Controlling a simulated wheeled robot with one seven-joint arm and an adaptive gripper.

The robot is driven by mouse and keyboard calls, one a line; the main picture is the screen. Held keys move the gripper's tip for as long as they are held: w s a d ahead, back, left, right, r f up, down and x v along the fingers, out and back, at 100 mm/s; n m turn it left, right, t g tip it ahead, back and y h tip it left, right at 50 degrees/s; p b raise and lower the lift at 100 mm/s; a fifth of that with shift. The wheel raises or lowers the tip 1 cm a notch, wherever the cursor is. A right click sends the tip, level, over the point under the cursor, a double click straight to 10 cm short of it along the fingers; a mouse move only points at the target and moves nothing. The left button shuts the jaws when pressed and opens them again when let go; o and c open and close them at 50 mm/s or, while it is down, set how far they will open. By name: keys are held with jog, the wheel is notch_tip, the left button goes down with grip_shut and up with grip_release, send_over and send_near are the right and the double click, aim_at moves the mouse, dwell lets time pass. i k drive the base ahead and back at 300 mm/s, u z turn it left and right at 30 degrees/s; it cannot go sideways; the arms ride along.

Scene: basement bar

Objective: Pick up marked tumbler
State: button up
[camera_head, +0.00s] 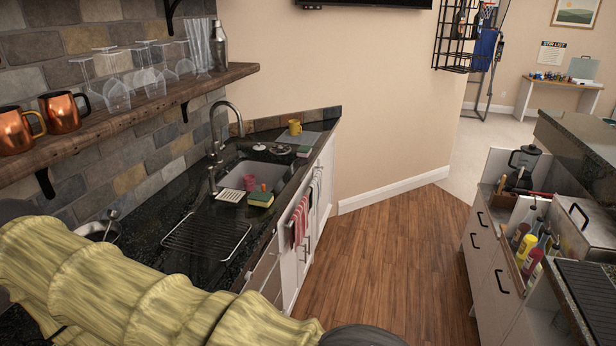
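No tumbler with a clear mark shows, so I cannot tell which one the task names. Several clear glasses (117,96) stand on the wooden wall shelf at upper left, some of them stemmed. Taller clear glasses (198,45) stand at the shelf's far end beside a metal shaker (219,46). Red cup-like items (250,183) are in or at the sink, too small to make out. My arm, in a yellow-green sleeve, crosses the lower left and hides the near counter. My gripper is not in view.
Two copper mugs (62,111) stand on the near shelf (130,118). The dark counter (150,238) holds a wire rack (207,236), a faucet (213,150) and a sponge (260,199). Open drawers with bottles (526,248) stand at right. The wood floor (390,250) between is clear.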

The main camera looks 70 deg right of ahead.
aim_at(560, 327)
jog(key=z, duration=3.1)
jog(key=i, duration=1)
